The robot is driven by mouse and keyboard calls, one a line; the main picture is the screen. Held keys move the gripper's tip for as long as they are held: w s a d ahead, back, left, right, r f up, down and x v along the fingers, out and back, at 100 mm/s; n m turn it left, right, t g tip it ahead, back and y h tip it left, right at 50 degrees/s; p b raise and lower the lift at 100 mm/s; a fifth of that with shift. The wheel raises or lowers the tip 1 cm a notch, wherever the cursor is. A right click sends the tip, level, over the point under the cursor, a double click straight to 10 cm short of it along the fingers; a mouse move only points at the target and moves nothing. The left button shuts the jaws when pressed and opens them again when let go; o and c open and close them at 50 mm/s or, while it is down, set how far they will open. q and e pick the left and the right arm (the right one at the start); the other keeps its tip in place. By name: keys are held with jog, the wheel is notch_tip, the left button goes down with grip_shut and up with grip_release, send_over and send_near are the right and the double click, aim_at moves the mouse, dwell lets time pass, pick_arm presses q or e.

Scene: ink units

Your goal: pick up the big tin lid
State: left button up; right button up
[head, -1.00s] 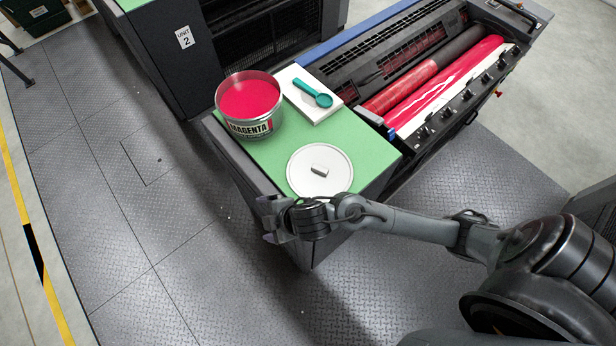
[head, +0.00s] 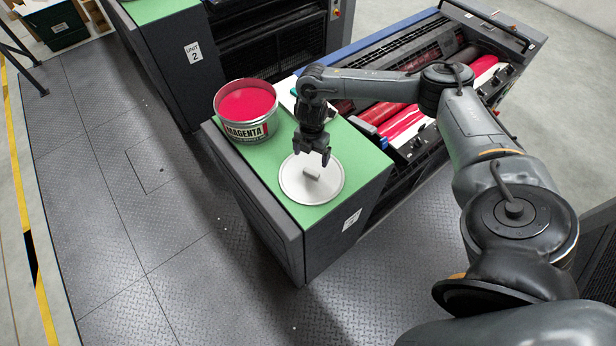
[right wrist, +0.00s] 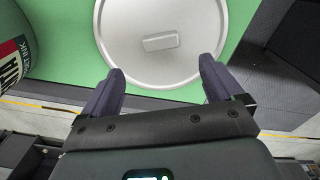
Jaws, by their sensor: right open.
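The big tin lid (head: 296,184) is a round, pale grey disc with a small block-shaped handle (head: 312,173) in its middle. It lies flat on the green top of the cabinet. My right gripper (head: 316,160) is above the lid, close to its handle, with its fingers pointing down. In the right wrist view the lid (right wrist: 135,65) lies beyond the two spread fingers (right wrist: 162,82), and nothing is between them. The handle (right wrist: 161,42) stands clear of both fingertips. My left gripper is not in view.
An open tin of magenta ink (head: 245,132) stands at the left of the green top (head: 352,178). A pale pad behind it is mostly hidden by my right arm. Ink rollers (head: 400,120) lie to the right. Dark floor plates (head: 140,215) are clear at left.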

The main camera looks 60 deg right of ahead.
aim_at(312, 172)
notch_tip(312, 172, down, 4)
jog(key=shift+r, duration=0.1)
jog(key=shift+s+f+p, duration=0.15)
jog(key=shift+f+p, duration=0.8)
jog(key=shift+f, duration=1.8)
jog(key=c, duration=1.2)
